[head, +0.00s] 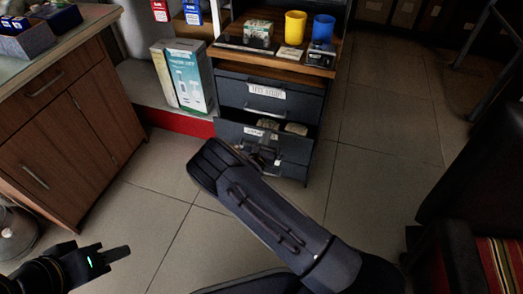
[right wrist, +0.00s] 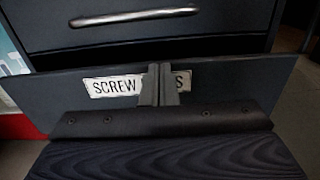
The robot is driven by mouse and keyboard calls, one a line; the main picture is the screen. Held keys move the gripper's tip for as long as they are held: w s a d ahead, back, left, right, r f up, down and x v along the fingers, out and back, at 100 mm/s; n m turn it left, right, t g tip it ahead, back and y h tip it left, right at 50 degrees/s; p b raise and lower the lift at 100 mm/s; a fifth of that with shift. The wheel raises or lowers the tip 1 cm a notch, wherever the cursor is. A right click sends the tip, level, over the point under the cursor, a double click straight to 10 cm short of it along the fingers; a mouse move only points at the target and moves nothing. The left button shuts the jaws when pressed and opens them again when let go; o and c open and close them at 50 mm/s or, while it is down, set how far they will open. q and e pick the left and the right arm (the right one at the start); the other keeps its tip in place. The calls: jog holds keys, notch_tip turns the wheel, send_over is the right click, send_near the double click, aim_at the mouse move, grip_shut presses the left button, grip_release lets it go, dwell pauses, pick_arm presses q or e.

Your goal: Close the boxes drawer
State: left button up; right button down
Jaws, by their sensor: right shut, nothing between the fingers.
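The lower drawer (head: 294,150) of the dark grey cabinet stands partly open, with pale items (head: 296,128) showing inside. In the right wrist view, its front panel (right wrist: 245,85) bears a white label (right wrist: 110,87) reading "SCREW", then a part hidden by my fingers, then "S". My right gripper (right wrist: 159,84) is shut and empty, its fingertips in front of the label, at or very close to the panel. In the head view, my right gripper (head: 265,155) is partly hidden by its arm. My left gripper (head: 112,256) is at the lower left, away from the cabinet.
The upper drawer (head: 240,92), with a metal handle (right wrist: 135,16), is shut. The cabinet top holds a yellow cup (head: 294,28), a blue cup (head: 323,29) and small boxes. A wooden counter (head: 75,135) stands left and a dark chair (head: 480,200) right. Tiled floor (head: 385,150) is clear between.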

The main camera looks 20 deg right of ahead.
jog(key=shift+x, duration=1.5)
